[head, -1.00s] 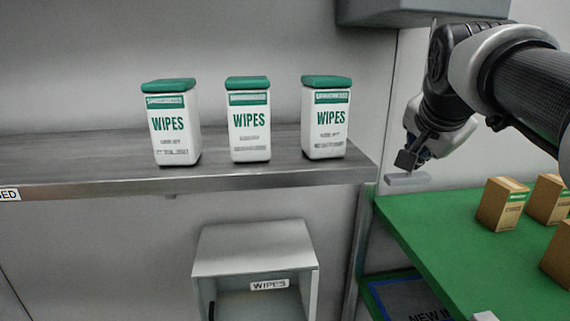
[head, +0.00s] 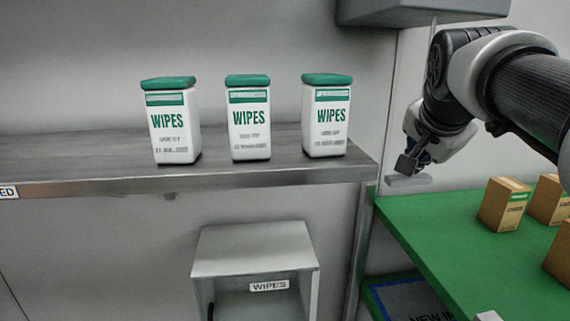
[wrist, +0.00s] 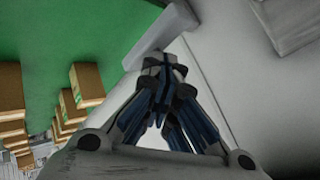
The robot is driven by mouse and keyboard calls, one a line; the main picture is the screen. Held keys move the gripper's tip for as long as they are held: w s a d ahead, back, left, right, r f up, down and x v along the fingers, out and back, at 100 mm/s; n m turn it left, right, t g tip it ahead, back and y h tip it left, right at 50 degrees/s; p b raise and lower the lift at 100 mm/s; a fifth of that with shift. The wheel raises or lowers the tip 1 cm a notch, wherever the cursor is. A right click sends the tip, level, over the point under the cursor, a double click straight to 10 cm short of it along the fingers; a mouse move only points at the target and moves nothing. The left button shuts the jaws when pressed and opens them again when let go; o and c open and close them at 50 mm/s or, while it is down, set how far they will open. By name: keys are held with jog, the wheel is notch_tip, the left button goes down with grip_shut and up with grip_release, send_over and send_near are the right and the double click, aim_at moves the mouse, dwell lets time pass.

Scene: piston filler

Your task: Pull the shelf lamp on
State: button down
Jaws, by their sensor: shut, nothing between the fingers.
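A grey box-shaped housing (head: 420,11) hangs at the top right of the head view, and appears to be the shelf lamp. I cannot tell whether it is lit. A thin pale cord (head: 433,28) drops from it and passes behind my arm. My gripper (head: 407,164) is shut and empty, pointing down right of the shelf. A light grey bar (head: 408,181) shows just under my fingertips; it may be the cord's pull handle, but the join is hidden. In the wrist view the bar (wrist: 160,34) lies just beyond my shut fingertips (wrist: 163,62). I cannot tell whether they touch.
Three white WIPES tubs with green lids (head: 249,120) stand on the metal shelf (head: 90,165). A grey open bin labelled WIPES (head: 255,250) is below. A green-topped table (head: 440,220) with several brown cartons (head: 505,204) is at the right.

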aim_at(414, 177)
jog(key=shift+f+b, duration=0.35)
jog(key=shift+f, duration=0.1)
dwell(0.3)
jog(key=shift+r, duration=0.1)
jog(key=shift+r+p, duration=1.2)
jog(key=shift+r, duration=0.15)
notch_tip(414, 177, up, 6)
jog(key=p, duration=0.5)
